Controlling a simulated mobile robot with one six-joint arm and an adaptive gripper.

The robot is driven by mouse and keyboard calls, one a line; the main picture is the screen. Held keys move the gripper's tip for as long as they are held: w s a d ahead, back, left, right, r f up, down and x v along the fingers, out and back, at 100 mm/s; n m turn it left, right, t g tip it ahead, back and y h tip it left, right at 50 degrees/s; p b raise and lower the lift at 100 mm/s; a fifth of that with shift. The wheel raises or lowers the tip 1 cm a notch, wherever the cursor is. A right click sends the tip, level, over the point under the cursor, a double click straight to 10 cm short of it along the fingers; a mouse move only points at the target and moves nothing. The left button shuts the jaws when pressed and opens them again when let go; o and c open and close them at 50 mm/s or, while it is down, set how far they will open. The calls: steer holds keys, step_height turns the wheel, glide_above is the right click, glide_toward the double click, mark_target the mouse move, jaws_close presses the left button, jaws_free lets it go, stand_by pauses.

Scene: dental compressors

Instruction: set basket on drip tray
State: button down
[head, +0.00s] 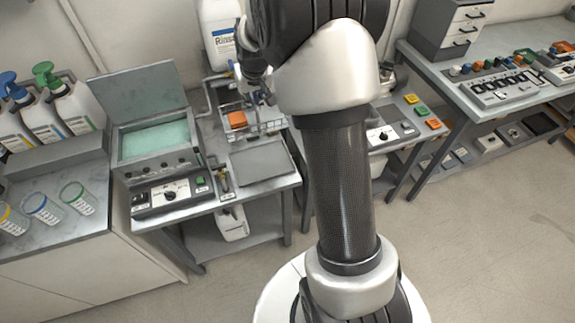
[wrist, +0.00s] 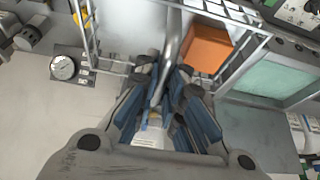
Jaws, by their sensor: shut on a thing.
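The wire basket (head: 268,127) shows in the head view behind the grey drip tray (head: 262,163), with an orange block (head: 237,119) inside. My gripper (head: 262,88) is above the basket, partly hidden by my arm. In the wrist view my gripper (wrist: 168,95) is shut on the basket's metal handle bar (wrist: 172,45). The basket's wire rim (wrist: 243,62) and the orange block (wrist: 207,48) show beyond the fingers. The drip tray is flat and bare in the head view. I cannot tell how high the basket is above the surface beneath it.
A bath with teal liquid (head: 158,139) and a raised lid (head: 140,93) stands left of the basket. A control box (head: 170,193) sits in front of it. A white jug (head: 218,35) stands behind. A gauge (wrist: 64,67) shows at left in the wrist view.

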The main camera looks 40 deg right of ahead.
steer(key=f+b, duration=0.1)
steer(key=f, duration=0.5)
steer(key=f+b, duration=0.2)
steer(key=f, duration=0.5)
steer(key=f+b, duration=0.2)
steer(key=f, duration=0.5)
steer(key=shift+d+f, duration=0.2)
steer(key=shift+d, duration=0.05)
steer(key=shift+s+r, duration=0.1)
steer(key=c, duration=2.1)
jaws_free()
steer(key=shift+f, duration=0.2)
steer(key=o, duration=0.4)
steer(key=shift+r, duration=0.1)
